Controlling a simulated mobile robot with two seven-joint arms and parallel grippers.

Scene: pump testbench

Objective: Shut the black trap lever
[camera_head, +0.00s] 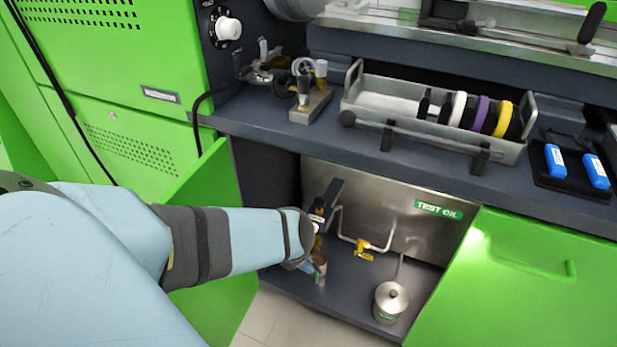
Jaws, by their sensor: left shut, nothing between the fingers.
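The black trap lever (333,191) stands tilted upward inside the open lower compartment, in front of the steel tank panel. Below it is a brass-coloured trap fitting (319,228), partly hidden by my left wrist. My left arm reaches in from the left, and my left gripper (309,266) is low in the compartment beside the fitting, below the lever. Its fingers are small and mostly hidden by the wrist; they are shut with nothing between them. I cannot tell whether they touch the fitting. The lever looks apart from the gripper. My right gripper is out of view.
A yellow valve (364,250) on a pipe and a steel can (390,301) stand to the right in the compartment. An open green door (212,190) is on the left. The worktop edge (400,160) overhangs above, with a steel tray (375,99) holding coloured discs.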

